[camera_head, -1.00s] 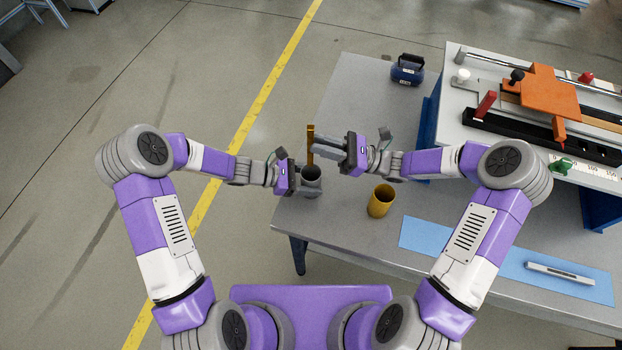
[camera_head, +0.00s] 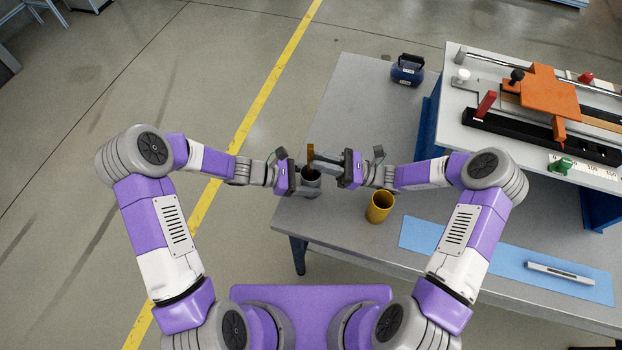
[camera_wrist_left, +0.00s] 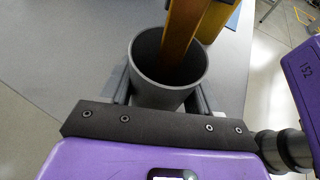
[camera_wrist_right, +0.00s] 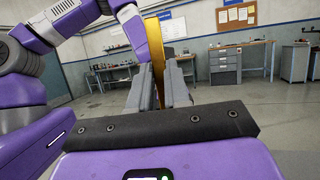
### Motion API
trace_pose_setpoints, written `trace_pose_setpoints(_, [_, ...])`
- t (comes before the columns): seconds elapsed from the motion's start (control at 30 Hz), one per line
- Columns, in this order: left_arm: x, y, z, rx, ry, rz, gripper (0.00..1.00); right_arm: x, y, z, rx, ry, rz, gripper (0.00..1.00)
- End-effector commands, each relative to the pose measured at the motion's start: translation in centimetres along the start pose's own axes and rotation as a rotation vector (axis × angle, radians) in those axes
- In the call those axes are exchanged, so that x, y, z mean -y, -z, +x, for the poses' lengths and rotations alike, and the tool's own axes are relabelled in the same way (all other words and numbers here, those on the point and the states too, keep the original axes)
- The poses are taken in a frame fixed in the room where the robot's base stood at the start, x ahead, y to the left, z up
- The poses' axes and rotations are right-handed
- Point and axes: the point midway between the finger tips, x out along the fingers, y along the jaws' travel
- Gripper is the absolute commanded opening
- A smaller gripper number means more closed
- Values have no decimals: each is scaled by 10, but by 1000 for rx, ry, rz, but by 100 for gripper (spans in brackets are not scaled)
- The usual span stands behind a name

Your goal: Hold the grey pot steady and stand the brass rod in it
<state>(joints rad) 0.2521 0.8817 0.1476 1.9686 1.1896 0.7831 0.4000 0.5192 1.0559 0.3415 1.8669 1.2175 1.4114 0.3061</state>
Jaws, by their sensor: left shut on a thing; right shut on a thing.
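The grey pot (camera_head: 311,187) stands upright near the table's left edge; its open mouth also shows in the left wrist view (camera_wrist_left: 160,97). My left gripper (camera_head: 306,188) is shut around the pot, one finger on each side. The brass rod (camera_head: 310,153) is roughly upright above the pot, and it also shows in the right wrist view (camera_wrist_right: 154,50). My right gripper (camera_head: 316,164) is shut on the rod. In the left wrist view the rod's lower part (camera_wrist_left: 180,35) reaches into the pot's mouth; whether its end touches the bottom cannot be told.
A yellow pot (camera_head: 380,207) stands on the table (camera_head: 345,225) close to the right of the grey pot. A blue mat (camera_head: 440,240) with a silver bar (camera_head: 560,273) lies front right. A bench rig with an orange block (camera_head: 540,95) and a dark blue case (camera_head: 407,70) are farther back.

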Motion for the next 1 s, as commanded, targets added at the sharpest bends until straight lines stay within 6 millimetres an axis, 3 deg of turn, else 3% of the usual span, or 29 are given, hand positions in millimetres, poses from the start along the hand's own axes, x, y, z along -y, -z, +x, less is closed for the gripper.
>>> trace_pose_setpoints(0.4, [0,0,0,0,0,0,29,0,6,-2,2,0,-1,0])
trace_pose_setpoints(0.43, [0,0,0,0,0,0,29,0,6,-2,2,0,-1,20])
trace_pose_setpoints(0.6, [0,0,0,0,0,0,29,0,6,-2,1,0,-1,46])
trace_pose_setpoints(1.0, [0,0,0,1,0,0,29,0,-2,0,-1,0,-2,46])
